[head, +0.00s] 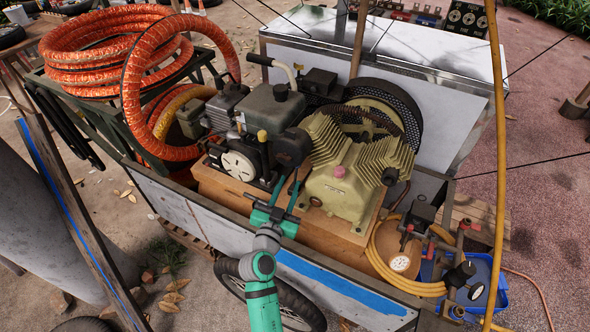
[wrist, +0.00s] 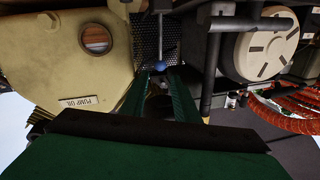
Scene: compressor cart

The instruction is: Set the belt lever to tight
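In the wrist view a thin metal rod with a blue ball end (wrist: 158,66) shows just beyond my fingertips, between the pump and the engine; it looks like the belt lever. I cannot make out its markings or which setting it is at. My gripper (wrist: 160,76) has its two green fingers apart, with the blue ball close to the gap between their tips; contact cannot be told. In the head view my gripper (head: 281,193) is at the near side of the cart, in front of the gap between engine and pump. The lever is not clear there.
The cream pump (head: 345,180) is right of my gripper and the dark engine (head: 265,125) is left and behind. An orange hose (head: 110,50) is coiled at the left. A gauge (head: 400,263) and yellow hose (head: 380,255) are at the right. The cart's side wall (head: 175,205) runs along the front.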

